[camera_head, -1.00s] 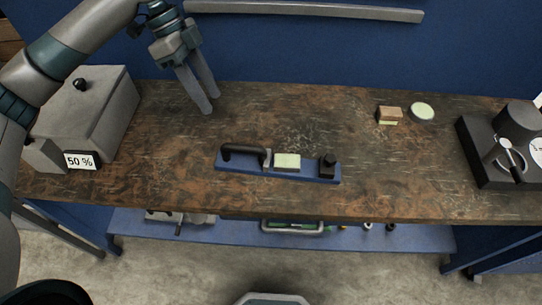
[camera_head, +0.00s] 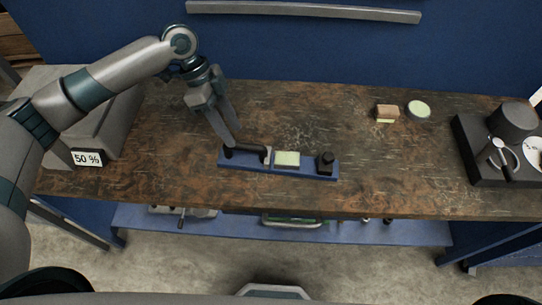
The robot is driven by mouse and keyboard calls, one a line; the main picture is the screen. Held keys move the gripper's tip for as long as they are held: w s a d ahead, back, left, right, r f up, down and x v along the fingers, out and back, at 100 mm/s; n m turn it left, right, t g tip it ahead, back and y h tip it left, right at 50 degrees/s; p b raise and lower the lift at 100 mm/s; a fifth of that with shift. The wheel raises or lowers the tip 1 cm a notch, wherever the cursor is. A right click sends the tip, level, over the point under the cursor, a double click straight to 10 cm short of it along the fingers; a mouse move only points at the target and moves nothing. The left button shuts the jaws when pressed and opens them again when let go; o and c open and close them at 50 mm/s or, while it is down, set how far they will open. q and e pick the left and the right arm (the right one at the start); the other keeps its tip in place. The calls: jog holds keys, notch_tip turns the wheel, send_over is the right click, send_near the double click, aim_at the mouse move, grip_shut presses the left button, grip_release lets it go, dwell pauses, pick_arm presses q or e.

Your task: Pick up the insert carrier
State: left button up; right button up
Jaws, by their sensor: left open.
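The insert carrier (camera_head: 310,173) appears to be the long blue base on the worktable, with a black handle at its left end, a pale yellow-green block in its middle and a black knob at its right end. It lies flat near the middle of the table. My left gripper (camera_head: 232,138) comes down from the upper left, pointing at the black handle (camera_head: 247,150). Its fingers are open, with the tips at or just above the handle's left end. I cannot tell whether they touch it. My right gripper is not in view.
A grey box with a "50 %" sign (camera_head: 88,158) stands at the left, partly behind my arm. A small brown block (camera_head: 386,113) and a pale round disc (camera_head: 418,110) lie at the back right. A black device (camera_head: 482,150) stands far right. The table (camera_head: 390,170) is clear between.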

aim_at(240, 143)
pick_arm(q)
jog(key=shift+x, duration=0.9)
jog(key=shift+d+f+p, duration=0.2)
jog(key=shift+f+p, duration=0.3)
jog(key=shift+p, duration=0.25)
jog(key=p+x, duration=0.1)
jog(key=x, duration=0.2)
jog(key=shift+w+p, duration=0.1)
jog(key=shift+p, duration=0.25)
jog(key=shift+d+f, duration=0.15)
jog(key=shift+f, duration=0.45)
grip_shut()
